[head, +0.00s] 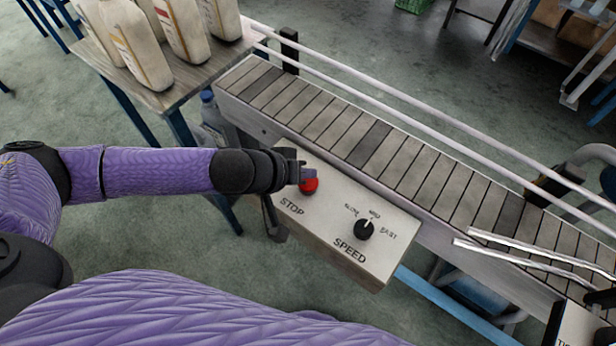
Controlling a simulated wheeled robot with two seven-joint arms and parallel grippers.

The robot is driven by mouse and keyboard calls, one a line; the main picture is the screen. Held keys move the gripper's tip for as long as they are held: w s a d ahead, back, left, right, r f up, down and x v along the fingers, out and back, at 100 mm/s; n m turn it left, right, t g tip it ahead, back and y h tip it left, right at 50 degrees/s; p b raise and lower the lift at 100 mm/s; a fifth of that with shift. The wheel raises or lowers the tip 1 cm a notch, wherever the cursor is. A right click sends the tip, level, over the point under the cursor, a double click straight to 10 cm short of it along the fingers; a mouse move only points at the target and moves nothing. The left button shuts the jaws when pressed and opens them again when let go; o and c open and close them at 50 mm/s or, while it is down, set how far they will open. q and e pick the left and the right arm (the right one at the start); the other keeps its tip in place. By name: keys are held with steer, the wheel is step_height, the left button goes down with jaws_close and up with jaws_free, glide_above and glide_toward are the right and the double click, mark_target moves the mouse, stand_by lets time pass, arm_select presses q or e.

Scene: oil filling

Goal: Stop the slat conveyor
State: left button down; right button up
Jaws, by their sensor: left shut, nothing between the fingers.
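The slat conveyor (400,168) runs diagonally from upper left to lower right, with grey slats and pale guide rails. A control box (330,228) is on its near side. The box carries a red button (309,186) above the label STOP and a black SPEED knob (364,229) marked with several settings. My left gripper (303,177) is shut and empty, its tip at the red button and covering its upper part. I cannot tell whether it presses the button. My right gripper is not in view.
A table (188,78) with several white bottles (135,45) stands at the upper left, beside the conveyor's end. Blue-framed racks are at the upper right. The floor at left is clear.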

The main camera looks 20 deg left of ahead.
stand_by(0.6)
arm_select(q)
steer(key=shift+f, duration=0.4)
steer(key=shift+f, duration=0.55)
stand_by(0.4)
steer(key=shift+r, duration=0.15)
steer(key=shift+r+p, duration=0.85)
steer(key=shift+p, duration=0.05)
step_height(320, 180, up, 5)
steer(key=p, duration=0.5)
steer(key=shift+r+p, duration=0.1)
steer(key=shift+p, duration=0.3)
